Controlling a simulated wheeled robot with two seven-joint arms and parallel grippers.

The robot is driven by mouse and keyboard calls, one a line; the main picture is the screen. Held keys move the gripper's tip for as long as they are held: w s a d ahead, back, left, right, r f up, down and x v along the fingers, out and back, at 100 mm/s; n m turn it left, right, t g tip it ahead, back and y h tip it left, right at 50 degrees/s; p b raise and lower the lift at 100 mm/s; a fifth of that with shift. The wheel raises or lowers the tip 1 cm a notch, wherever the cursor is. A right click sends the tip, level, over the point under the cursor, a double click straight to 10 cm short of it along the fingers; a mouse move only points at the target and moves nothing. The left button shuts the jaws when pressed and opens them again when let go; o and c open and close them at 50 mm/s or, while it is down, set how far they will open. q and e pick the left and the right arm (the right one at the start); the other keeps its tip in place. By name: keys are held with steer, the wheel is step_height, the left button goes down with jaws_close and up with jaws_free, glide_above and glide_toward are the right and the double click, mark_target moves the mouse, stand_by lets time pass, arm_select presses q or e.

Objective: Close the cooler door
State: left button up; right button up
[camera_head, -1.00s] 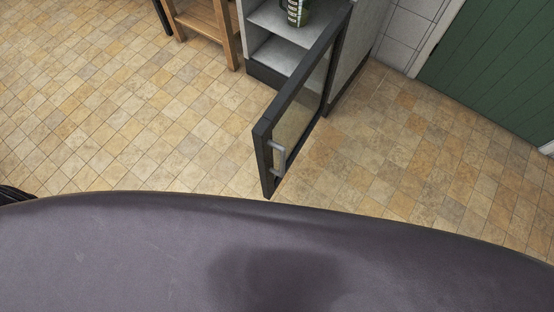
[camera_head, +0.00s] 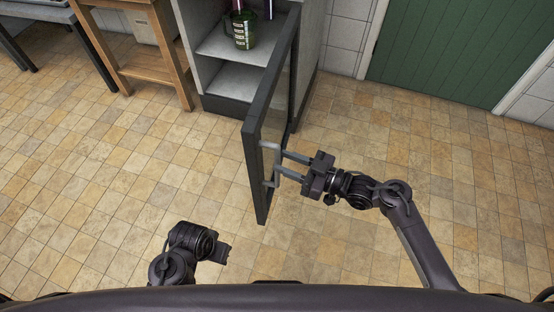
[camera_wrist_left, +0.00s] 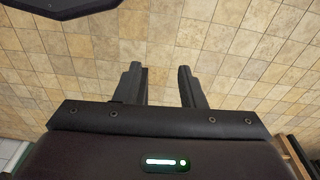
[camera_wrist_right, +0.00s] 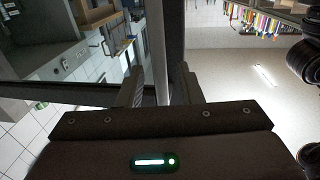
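The cooler (camera_head: 228,106) stands at the top middle of the head view with its shelves exposed. Its dark-framed door (camera_head: 261,200) stands wide open toward me. A grey bar handle (camera_head: 278,165) is on the door's outer edge. My right gripper (camera_head: 282,165) reaches the handle from the right, with its fingers apart. In the right wrist view, the pale handle bar (camera_wrist_right: 156,50) runs between the spread fingers; I cannot tell if they touch it. My left gripper (camera_wrist_left: 160,80) is open and empty above the floor. In the head view its fingers are not clear.
A dark green container (camera_head: 241,35) sits on the cooler's shelf. A wooden table (camera_head: 140,70) stands left of the cooler. A green door (camera_head: 460,50) is at the back right. The tiled floor (camera_head: 100,190) is clear on the left.

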mark_target(277, 159)
steer(key=shift+x, duration=1.55)
jaws_close()
